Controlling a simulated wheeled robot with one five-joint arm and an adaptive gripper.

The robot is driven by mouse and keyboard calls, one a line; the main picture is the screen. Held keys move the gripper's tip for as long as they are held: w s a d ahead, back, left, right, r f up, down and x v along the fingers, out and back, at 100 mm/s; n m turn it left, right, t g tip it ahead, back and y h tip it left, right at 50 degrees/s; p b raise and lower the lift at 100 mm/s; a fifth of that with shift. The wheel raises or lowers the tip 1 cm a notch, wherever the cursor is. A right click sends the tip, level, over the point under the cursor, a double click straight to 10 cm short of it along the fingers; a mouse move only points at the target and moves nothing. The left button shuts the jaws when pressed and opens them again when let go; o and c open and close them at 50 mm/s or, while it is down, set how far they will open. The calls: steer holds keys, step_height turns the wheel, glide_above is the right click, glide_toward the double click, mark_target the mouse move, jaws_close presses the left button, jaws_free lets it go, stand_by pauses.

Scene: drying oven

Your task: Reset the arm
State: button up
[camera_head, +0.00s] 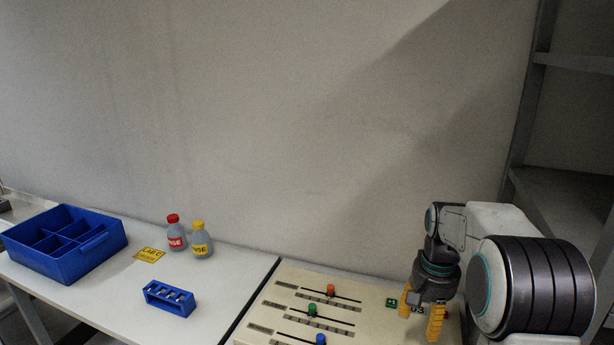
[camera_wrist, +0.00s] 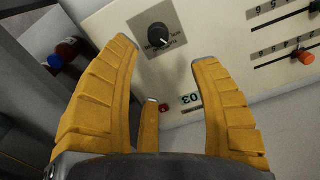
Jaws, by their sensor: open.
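My gripper (camera_head: 422,310) is at the right of the head view, at the end of my bent arm. Its yellow fingers point down above the right part of the cream control panel (camera_head: 268,318). In the wrist view my gripper (camera_wrist: 168,70) has its fingers spread wide, with nothing held between them. A black knob (camera_wrist: 158,36) on the panel shows beyond the fingertips.
Panel sliders have red (camera_head: 330,289), green (camera_head: 312,309) and blue (camera_head: 320,339) knobs. The left table holds a blue divided bin (camera_head: 70,262), a blue rack (camera_head: 169,298), a yellow label (camera_head: 150,254), and red-capped (camera_head: 175,238) and yellow-capped (camera_head: 201,247) bottles. Grey shelving (camera_head: 560,190) stands at right.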

steer(key=s+a+f+n+g, duration=0.1)
steer(key=s+a+f+n, duration=0.1)
steer(key=s+f+n, duration=0.45)
steer(key=s+a+r+t, duration=0.2)
steer(key=s+r, duration=0.3)
steer(key=s, duration=0.3)
steer(key=s+a+r+t, duration=0.2)
steer(key=s+a+r, duration=0.3)
steer(key=s, duration=0.4)
steer(key=shift+a+r+t, duration=0.15)
steer(key=shift+r+t, duration=0.15)
steer(key=shift+r, duration=0.1)
